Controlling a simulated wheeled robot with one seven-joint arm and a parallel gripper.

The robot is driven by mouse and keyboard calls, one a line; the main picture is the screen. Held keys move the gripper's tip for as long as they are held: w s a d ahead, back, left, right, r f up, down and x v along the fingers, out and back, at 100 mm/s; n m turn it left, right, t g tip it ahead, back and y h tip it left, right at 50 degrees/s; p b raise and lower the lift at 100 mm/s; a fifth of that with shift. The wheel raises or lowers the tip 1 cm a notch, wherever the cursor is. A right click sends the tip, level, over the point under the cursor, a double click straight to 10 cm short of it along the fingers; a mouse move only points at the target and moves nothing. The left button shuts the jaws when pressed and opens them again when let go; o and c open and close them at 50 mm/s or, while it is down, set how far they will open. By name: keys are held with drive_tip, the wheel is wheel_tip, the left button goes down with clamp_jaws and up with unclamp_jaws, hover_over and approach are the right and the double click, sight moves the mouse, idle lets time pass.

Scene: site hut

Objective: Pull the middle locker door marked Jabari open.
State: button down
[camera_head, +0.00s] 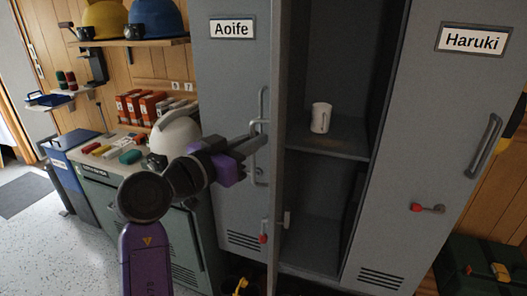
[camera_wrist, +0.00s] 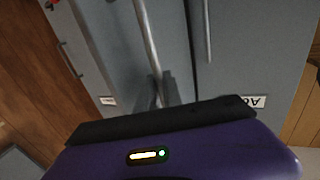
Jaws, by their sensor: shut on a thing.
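The middle locker stands open between the locker marked Aoife (camera_head: 232,27) and the locker marked Haruki (camera_head: 472,40). Its door (camera_head: 280,90) is swung out to the left and shows nearly edge-on in the head view. No Jabari label shows. My gripper (camera_head: 262,142) is at the left of this door edge, at handle height. In the wrist view, a long bar handle (camera_wrist: 148,40) runs down between my gripper's fingers (camera_wrist: 161,92), which are shut on it. The fingers and the held part of the handle are partly hidden.
A white mug (camera_head: 321,118) stands on the shelf (camera_head: 330,140) inside the open locker. The Haruki door is shut. Left are a bench (camera_head: 120,190) with a white kettle-like thing (camera_head: 175,132) and a helmet shelf (camera_head: 130,42). A green case (camera_head: 485,268) sits lower right.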

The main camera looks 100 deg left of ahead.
drive_tip(key=shift+s, duration=0.25)
drive_tip(key=shift+f, duration=0.1)
drive_tip(key=c, duration=1.5)
unclamp_jaws()
drive_tip(key=shift+a, duration=0.1)
drive_tip(key=b+v, duration=0.1)
drive_tip(key=v, duration=0.7)
drive_tip(key=shift+b, duration=0.3)
drive_tip(key=shift+a, duration=0.1)
